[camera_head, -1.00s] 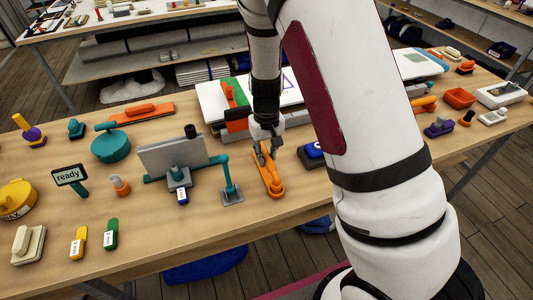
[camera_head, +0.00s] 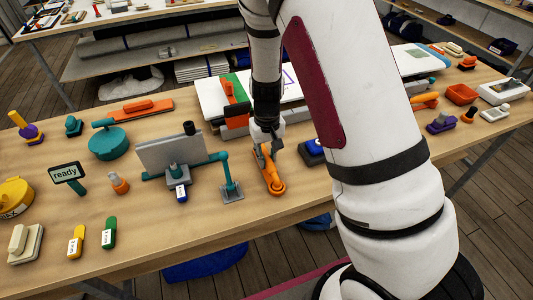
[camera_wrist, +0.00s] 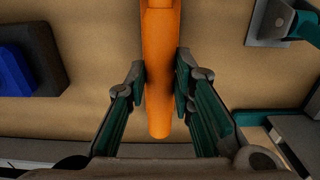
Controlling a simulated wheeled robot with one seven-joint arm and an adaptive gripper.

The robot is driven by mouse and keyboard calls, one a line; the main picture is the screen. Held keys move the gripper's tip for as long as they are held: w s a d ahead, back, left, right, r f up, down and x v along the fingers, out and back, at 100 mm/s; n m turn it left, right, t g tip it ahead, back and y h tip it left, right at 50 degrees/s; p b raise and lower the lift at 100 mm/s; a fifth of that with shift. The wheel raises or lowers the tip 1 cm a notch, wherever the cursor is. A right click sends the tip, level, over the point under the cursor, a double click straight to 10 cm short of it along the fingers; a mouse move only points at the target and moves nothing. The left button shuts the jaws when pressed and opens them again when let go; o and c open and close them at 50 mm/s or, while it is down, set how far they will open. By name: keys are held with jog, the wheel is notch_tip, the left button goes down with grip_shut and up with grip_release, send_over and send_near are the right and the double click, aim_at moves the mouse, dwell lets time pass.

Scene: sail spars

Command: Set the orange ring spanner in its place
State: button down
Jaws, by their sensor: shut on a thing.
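The orange ring spanner (camera_head: 271,176) is at the middle of the wooden table in the head view, its round end toward the front edge. My gripper (camera_head: 267,144) is at its far end, pointing down. In the wrist view my gripper (camera_wrist: 160,92) is shut on the handle of the orange ring spanner (camera_wrist: 159,60), one finger pad on each side. The handle's end sticks out between the fingers. I cannot tell whether the spanner touches the table or is slightly above it. The round end is out of the wrist view.
A teal stand with a grey foot (camera_head: 231,192) is close on the left of the spanner. A dark block with a blue top (camera_head: 312,151) is close on the right. A grey panel (camera_head: 171,152) stands further left. Bare table lies in front.

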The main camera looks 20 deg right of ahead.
jog(key=c, duration=1.3)
grip_release()
notch_tip(320, 180, up, 12)
jog(key=s+r+t, duration=0.5)
jog(key=s+r, duration=1.5)
jog(key=s, duration=0.2)
jog(key=shift+r+t, duration=0.25)
jog(key=shift+t, duration=0.05)
